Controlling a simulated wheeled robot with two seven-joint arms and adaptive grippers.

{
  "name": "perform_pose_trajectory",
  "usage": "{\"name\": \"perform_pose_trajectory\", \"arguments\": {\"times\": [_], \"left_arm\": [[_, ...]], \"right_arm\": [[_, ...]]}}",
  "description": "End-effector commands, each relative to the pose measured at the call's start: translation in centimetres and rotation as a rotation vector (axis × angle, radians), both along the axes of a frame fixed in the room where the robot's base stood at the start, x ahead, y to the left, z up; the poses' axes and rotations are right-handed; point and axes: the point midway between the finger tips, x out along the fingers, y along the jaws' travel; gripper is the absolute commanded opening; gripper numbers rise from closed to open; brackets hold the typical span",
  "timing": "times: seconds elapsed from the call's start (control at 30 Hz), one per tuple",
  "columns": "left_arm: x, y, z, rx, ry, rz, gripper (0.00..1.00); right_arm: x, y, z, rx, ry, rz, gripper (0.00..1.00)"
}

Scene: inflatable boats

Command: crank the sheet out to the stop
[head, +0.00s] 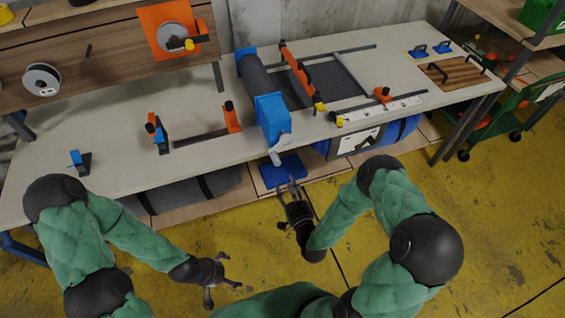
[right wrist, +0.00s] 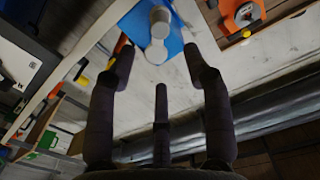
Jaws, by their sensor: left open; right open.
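A dark grey roll (head: 257,78) sits between two blue end stands on the workbench. A grey crank handle (head: 279,149) hangs from the near blue stand (head: 271,112), over the bench's front edge. The dark sheet (head: 335,82) lies flat on the bench to the right of the roll, past an orange bar (head: 301,75). My right gripper (head: 291,186) is open and empty, below and in front of the crank. In the right wrist view the pale crank (right wrist: 157,30) shows beyond the spread fingers, apart from them. My left gripper (head: 222,284) is open and empty above the floor, left of the right one.
The workbench (head: 110,160) has a ruler strip (head: 385,111), small clamps at the left and a wooden board (head: 455,73) with handles at the right. A blue box (head: 284,170) and grey rolls (head: 190,190) lie on the shelf below. Yellow floor is free in front.

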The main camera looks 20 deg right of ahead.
Motion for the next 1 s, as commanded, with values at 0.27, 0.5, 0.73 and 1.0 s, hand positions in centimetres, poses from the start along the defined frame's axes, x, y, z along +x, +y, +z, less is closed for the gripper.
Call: {"name": "perform_pose_trajectory", "arguments": {"times": [0.27,0.5,0.73,1.0], "left_arm": [[0.0,0.0,-0.6,0.000,0.000,0.000,1.00],[0.0,0.0,-1.2,0.000,0.000,0.000,1.00],[0.0,0.0,-1.4,0.000,0.000,0.000,1.00],[0.0,0.0,-1.4,0.000,0.000,0.000,1.00]], "right_arm": [[4.3,0.2,0.0,0.002,-0.004,0.002,0.50],[8.2,0.3,0.0,0.004,-0.004,0.001,0.50],[10.1,0.3,0.0,0.004,-0.001,0.000,0.50],[10.3,0.3,0.0,0.004,-0.001,0.000,0.50]]}}
